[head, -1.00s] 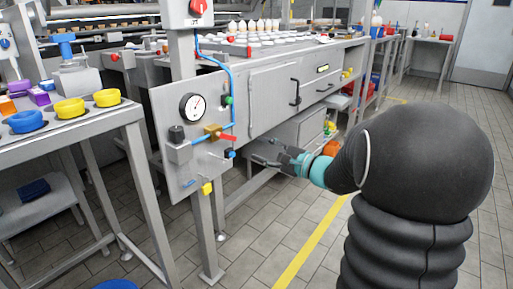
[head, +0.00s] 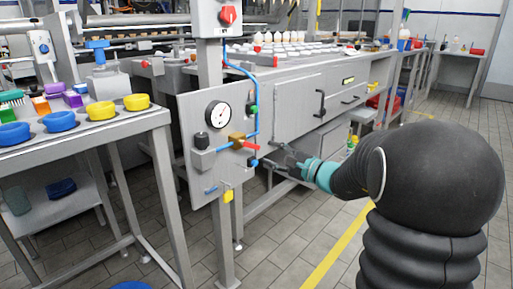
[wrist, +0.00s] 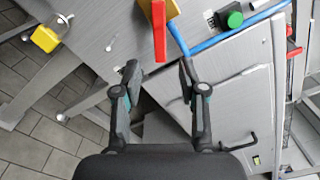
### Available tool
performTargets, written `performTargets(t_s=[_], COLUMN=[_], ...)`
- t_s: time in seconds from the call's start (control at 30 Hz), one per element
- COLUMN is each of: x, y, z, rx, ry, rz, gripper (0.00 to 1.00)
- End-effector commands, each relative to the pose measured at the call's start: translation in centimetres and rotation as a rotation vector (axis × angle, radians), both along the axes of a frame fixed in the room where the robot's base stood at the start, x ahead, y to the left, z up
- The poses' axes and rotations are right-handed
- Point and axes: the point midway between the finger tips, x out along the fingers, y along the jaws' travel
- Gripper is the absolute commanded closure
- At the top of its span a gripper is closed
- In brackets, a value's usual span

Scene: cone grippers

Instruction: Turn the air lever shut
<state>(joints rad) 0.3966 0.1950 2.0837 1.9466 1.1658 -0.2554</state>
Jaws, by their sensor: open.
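The air lever (head: 250,146) is a short red bar on a brass valve (head: 237,139), on a grey panel with a gauge. In the head view it points right and slightly down from the valve. In the wrist view the red lever (wrist: 159,32) hangs down from the top edge, its free end close to the gap between my fingertips. My gripper (head: 272,156) is open and empty, just right of and below the lever in the head view. Its two fingers (wrist: 158,66) stand on either side of the lever's line in the wrist view. Whether they touch it cannot be told.
A blue air pipe (head: 258,95) runs down to the valve. A table with coloured rings (head: 101,110) stands left. Tiled floor is open at front.

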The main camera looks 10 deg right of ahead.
Motion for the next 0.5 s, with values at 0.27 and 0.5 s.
performTargets(t_s=[0.27,0.5], x=[3.9,5.4], y=[2.9,4.0], z=[0.0,0.0], rx=[0.000,0.001], ry=[0.000,0.001], rz=[0.001,0.000], gripper=[0.58,0.58])
